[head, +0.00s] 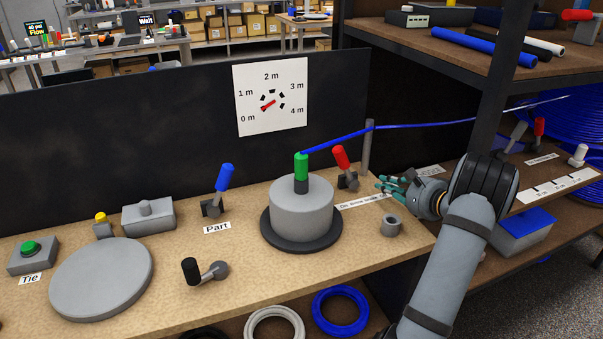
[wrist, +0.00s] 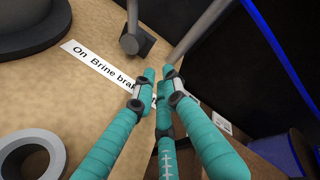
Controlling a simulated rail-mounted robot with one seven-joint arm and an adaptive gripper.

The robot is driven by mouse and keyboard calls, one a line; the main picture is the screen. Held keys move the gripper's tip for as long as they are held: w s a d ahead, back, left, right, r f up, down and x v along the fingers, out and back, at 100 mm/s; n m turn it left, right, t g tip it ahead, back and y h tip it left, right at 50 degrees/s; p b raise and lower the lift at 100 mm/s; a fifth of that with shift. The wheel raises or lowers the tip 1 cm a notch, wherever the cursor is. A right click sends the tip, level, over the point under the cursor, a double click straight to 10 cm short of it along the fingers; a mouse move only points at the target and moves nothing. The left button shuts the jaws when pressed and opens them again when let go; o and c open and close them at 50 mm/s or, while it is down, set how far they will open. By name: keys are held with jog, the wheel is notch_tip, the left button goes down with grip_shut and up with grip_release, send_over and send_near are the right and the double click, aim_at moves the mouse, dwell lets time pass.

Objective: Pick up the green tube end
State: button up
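The green tube end (head: 301,166) is a short upright sleeve on a dark fitting, on top of the grey cylinder (head: 301,208) on the workbench. A thin blue tube (head: 335,142) runs from its top to the right, past a grey post. My gripper (head: 381,185), with teal fingers, is to the right of the green end and apart from it. In the wrist view my gripper (wrist: 160,76) has its fingers extended, with narrow gaps at the tips and nothing held. The green end does not show in the wrist view.
A red-handled lever (head: 341,158) and the grey post (head: 367,147) stand between the cylinder and my gripper. A grey ring (head: 390,226) lies on the bench below my gripper. A dark panel (head: 180,125) backs the bench. A shelf upright (head: 487,110) stands at right.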

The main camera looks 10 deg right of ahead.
jog(key=o, duration=0.8)
